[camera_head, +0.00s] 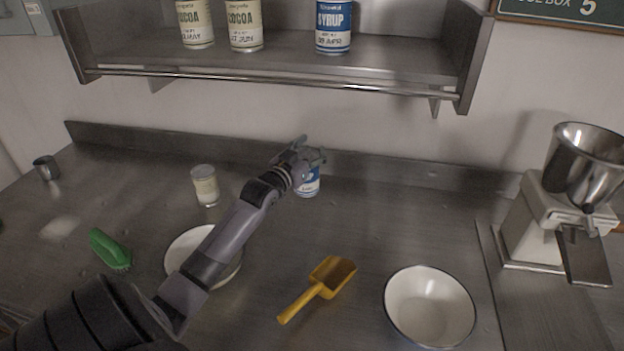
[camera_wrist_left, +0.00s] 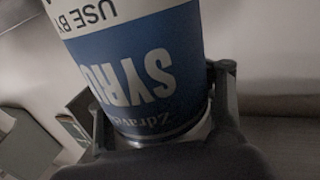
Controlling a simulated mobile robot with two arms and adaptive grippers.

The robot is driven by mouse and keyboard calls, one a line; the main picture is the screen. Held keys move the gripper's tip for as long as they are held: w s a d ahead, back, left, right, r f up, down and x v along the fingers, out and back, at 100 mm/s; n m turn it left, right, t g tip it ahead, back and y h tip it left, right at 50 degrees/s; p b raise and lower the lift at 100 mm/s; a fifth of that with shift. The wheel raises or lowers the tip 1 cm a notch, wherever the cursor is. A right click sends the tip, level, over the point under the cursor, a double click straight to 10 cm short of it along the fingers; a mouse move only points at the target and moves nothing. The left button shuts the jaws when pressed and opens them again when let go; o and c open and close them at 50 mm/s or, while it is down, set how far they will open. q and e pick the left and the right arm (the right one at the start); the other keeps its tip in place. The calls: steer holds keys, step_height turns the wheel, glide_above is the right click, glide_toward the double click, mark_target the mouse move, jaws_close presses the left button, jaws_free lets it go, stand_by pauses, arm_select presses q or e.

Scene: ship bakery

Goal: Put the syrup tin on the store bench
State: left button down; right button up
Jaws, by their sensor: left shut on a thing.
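A blue and white syrup tin (camera_head: 308,187) is at the back of the steel bench (camera_head: 350,225), below the shelf. My left gripper (camera_head: 304,160) is shut on it from above and hides its upper part. In the left wrist view the syrup tin (camera_wrist_left: 140,70) fills the middle, its label upside down, between the fingers of my left gripper (camera_wrist_left: 165,110). I cannot tell whether the tin touches the bench. Another syrup tin (camera_head: 333,27) stands upright on the wall shelf (camera_head: 280,52). My right gripper is not in view.
Two cocoa tins (camera_head: 245,25) stand on the shelf. On the bench are a pale jar (camera_head: 205,186), a white plate (camera_head: 180,253) partly under my arm, a green brush (camera_head: 110,248), a yellow scoop (camera_head: 318,287), a white bowl (camera_head: 429,306) and a grinder (camera_head: 540,215). The back right is clear.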

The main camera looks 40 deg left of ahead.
mark_target(312, 180)
arm_select(q)
step_height(312, 180, down, 6)
steer(key=shift+w+f, duration=0.15)
step_height(312, 180, down, 4)
steer(key=shift+r+p, duration=0.2)
steer(key=shift+p, duration=0.1)
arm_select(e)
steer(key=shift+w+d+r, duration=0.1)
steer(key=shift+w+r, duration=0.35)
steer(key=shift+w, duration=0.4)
arm_select(q)
steer(key=shift+c, duration=2.4)
jaws_free()
steer(key=shift+f, duration=0.1)
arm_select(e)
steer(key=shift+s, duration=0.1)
